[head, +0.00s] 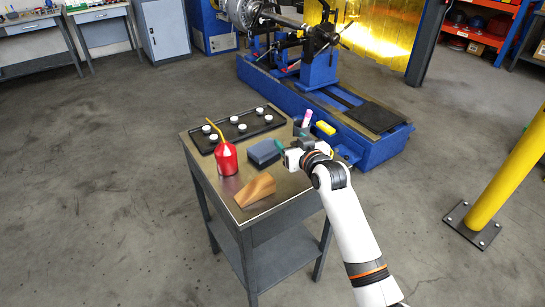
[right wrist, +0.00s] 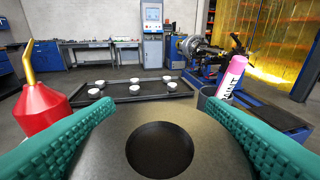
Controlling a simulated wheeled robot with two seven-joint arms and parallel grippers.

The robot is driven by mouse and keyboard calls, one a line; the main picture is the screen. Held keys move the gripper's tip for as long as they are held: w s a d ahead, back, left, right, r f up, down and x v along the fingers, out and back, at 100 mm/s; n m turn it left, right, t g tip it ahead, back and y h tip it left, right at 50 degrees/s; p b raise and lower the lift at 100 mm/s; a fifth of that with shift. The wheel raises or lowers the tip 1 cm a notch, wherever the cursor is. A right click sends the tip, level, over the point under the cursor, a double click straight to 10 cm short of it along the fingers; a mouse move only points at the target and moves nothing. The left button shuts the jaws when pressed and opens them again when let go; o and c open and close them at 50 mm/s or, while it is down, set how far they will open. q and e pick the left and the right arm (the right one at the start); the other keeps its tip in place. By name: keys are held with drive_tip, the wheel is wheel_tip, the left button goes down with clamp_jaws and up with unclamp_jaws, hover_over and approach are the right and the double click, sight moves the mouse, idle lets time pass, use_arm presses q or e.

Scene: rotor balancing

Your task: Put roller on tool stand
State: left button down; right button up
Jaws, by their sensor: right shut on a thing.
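The roller (right wrist: 160,114) is a dark grey round piece with a black hole in its face, seen close up in the right wrist view. My right gripper (head: 283,150) is shut on it, with green ribbed fingers on either side. In the head view the gripper is over the right part of the tool stand, and I cannot clearly make out the roller there. The tool stand (head: 227,196) is a small grey table with a metal top and a lower shelf. I cannot tell whether the roller touches the top. My left gripper is not in view.
The stand holds a red oil can (head: 226,158), a wooden wedge (head: 256,189), a blue-grey block (head: 264,152), a black tray (head: 226,135) with several white discs, and a cup with a pink marker (head: 307,117). The blue machine (head: 375,150) stands behind. A yellow post (head: 510,175) is at right.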

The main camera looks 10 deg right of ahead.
wheel_tip(320, 180, down, 4)
drive_tip(key=shift+f, duration=0.15)
drive_tip(key=shift+f+b, duration=0.35)
drive_tip(key=shift+f, duration=1.7)
drive_tip(key=shift+f, duration=0.1)
drive_tip(key=o, duration=1.5)
drive_tip(key=shift+s+f, duration=0.1)
drive_tip(key=p+v, duration=0.1)
drive_tip(key=v, duration=1.1)
